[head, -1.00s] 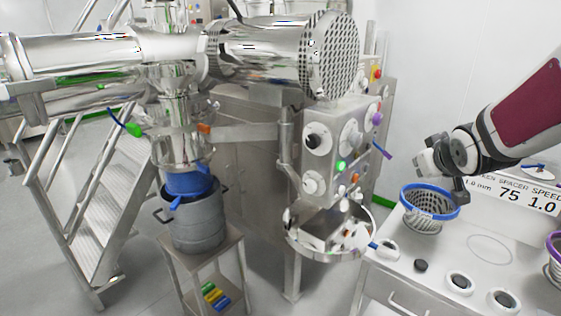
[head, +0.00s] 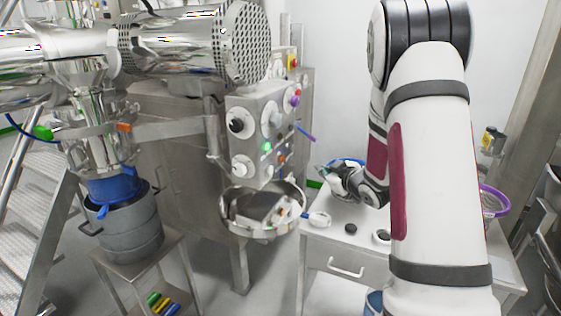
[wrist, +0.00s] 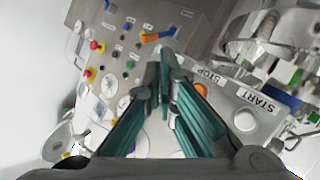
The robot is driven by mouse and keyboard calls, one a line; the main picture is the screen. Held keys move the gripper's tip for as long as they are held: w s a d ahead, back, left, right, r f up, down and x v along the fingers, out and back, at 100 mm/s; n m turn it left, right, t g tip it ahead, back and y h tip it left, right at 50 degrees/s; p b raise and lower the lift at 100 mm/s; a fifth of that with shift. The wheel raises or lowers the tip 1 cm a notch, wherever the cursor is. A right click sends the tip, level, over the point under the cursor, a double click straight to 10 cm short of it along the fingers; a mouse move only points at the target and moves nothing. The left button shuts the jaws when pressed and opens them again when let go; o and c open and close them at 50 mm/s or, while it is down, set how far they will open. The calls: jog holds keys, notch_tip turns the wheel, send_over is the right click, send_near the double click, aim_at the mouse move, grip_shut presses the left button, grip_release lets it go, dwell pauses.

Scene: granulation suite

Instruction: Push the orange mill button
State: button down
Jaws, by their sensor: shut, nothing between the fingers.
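The orange button (wrist: 200,89) shows in the wrist view on a grey box, beside a STOP label. A white button (wrist: 245,120) by a START label is on the same box. In the head view a small orange spot (head: 282,212), apparently this button, shows within the steel ring below the control panel. My gripper (wrist: 165,54) is shut and empty, its teal fingers converging left of the orange button in the wrist view and apart from it. In the head view my gripper (head: 323,172) is right of the panel, partly hidden by my own arm.
The steel control panel (head: 262,100) carries knobs, dials and coloured buttons. The steel ring (head: 233,228) hangs below it. A bench (head: 325,238) with black knobs stands to the right. A grey drum (head: 130,235) on a stand is to the left.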

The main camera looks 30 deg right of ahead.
aim_at(282, 158)
jog(key=w+a+b, duration=0.3)
jog(key=w+a, duration=0.2)
jog(key=w, duration=0.2)
jog(key=shift+a, duration=0.2)
dwell(0.4)
dwell(1.4)
jog(key=shift+w+a, duration=0.25)
jog(key=shift+w, duration=0.05)
jog(key=shift+w+a+r+b, duration=0.1)
jog(key=shift+w+a+b, duration=0.25)
jog(key=shift+w+b, duration=0.1)
dwell(0.8)
jog(key=shift+s+d, duration=0.1)
jog(key=shift+s+d+p, duration=0.35)
jog(key=shift+s+d, duration=0.1)
jog(key=shift+s, duration=0.2)
jog(key=shift+s+d, duration=0.1)
